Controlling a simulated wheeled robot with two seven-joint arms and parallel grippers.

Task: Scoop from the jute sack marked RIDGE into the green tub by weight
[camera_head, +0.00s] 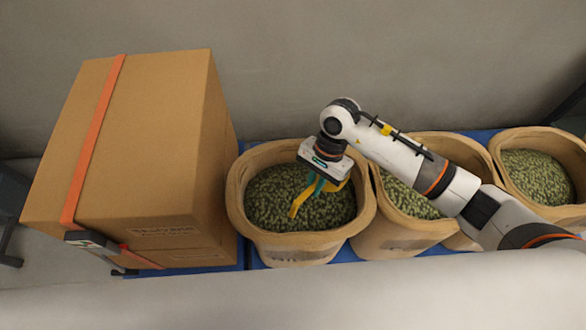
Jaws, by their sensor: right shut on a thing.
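Three open jute sacks of green pellets stand in a row: the left sack (240,195), the middle sack (385,238) and the right sack (568,150). Dark marks on the sack fronts are too small to read, so I cannot tell which says RIDGE. My right gripper (318,180) points down over the left sack and is shut on a yellow scoop (298,206). The scoop is at the pellets (270,195); I cannot tell whether it touches them or holds any. My right arm hides part of the middle sack. The green tub and my left gripper are not in view.
A large cardboard box (150,150) with an orange strap (95,140) stands directly left of the left sack. The sacks stand close together on a blue base (255,252). A grey wall (280,70) is behind. A pale surface (250,295) crosses the front.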

